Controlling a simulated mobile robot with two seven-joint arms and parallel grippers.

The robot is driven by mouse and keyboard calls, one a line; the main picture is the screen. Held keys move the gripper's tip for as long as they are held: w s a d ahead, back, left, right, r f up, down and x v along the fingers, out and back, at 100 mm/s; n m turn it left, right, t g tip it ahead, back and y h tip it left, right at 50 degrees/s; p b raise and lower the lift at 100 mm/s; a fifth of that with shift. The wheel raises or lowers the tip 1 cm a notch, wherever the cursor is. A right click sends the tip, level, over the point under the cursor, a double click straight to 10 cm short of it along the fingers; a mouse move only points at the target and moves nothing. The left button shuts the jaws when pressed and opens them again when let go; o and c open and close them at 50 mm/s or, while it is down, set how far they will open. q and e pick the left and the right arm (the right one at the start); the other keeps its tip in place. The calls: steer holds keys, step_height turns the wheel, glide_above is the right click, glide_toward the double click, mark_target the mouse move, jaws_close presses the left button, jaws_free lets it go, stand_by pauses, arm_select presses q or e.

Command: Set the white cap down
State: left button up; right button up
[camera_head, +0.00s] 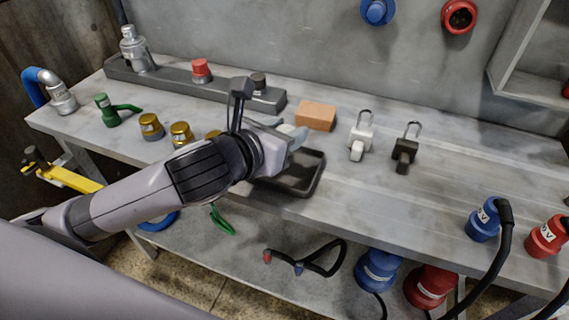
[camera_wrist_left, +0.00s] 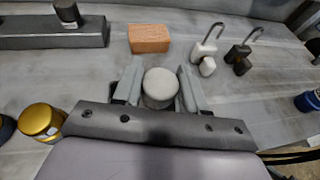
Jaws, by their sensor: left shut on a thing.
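My left gripper (camera_head: 290,135) is over the workbench, above the back part of a shallow black tray (camera_head: 313,182). In the left wrist view the white cap (camera_wrist_left: 160,82) is round, pale on top and darker below. It sits between the two grey fingers of the left gripper (camera_wrist_left: 160,90), which are shut on it. In the head view the cap is mostly hidden by the gripper. Whether the cap touches a surface cannot be told. My right gripper is not in view.
An orange-brown block (camera_head: 316,116) lies behind the gripper. A white padlock (camera_head: 360,138) and a black padlock (camera_head: 405,150) are to its right. Gold caps (camera_head: 181,134) and a grey rail (camera_head: 180,82) are to the left.

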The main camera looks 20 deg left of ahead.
arm_select(q)
step_height(320, 180, down, 2)
steer(key=shift+f, duration=0.25)
step_height(320, 180, down, 4)
steer(key=shift+r+b, duration=0.2)
steer(key=shift+b, duration=0.6)
steer(key=shift+f, duration=0.15)
steer(key=shift+f, duration=0.15)
steer(key=o, duration=1)
